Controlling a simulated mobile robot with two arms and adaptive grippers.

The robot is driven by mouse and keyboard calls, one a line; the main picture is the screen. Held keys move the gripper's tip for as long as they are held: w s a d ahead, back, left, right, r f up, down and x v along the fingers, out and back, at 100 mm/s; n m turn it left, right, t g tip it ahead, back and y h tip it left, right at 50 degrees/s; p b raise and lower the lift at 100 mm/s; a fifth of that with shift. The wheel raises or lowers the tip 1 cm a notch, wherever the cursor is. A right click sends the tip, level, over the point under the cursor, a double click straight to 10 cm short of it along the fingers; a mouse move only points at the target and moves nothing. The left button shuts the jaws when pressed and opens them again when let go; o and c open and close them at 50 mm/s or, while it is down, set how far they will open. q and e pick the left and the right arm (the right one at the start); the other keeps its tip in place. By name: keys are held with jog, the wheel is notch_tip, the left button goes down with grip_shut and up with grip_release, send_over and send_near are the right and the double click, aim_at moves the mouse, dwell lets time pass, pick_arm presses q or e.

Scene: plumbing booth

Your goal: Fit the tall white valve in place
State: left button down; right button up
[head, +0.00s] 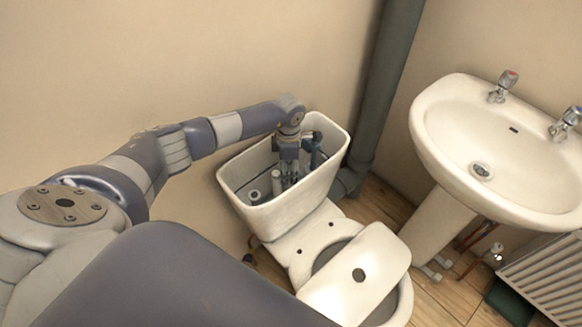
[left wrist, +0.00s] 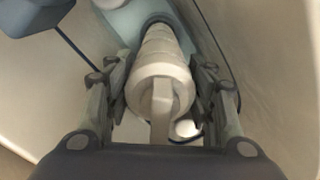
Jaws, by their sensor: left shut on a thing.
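The tall white valve (left wrist: 160,80) is a stepped, ribbed white cylinder with a flat tab on its near end. In the left wrist view it lies between the two fingers of my left gripper (left wrist: 162,95), which is shut on it. In the head view my left gripper (head: 289,168) points down inside the open cistern (head: 290,205). The valve's lower end and its seat are hidden there, so I cannot tell whether it is seated. My right gripper is not in view.
A pale ring-shaped fitting (head: 254,196) is at the cistern's left end. A dark upright part (head: 316,155) stands right of my gripper. The toilet seat lid (head: 358,275) is below the cistern. A dark pipe (head: 385,90) and a basin (head: 495,150) are to the right.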

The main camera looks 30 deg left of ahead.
pick_arm(q)
jog(key=shift+f, duration=0.2)
dwell(0.6)
jog(key=c, duration=0.6)
grip_release()
notch_tip(320, 180, up, 12)
jog(key=shift+r, duration=0.1)
dwell(0.6)
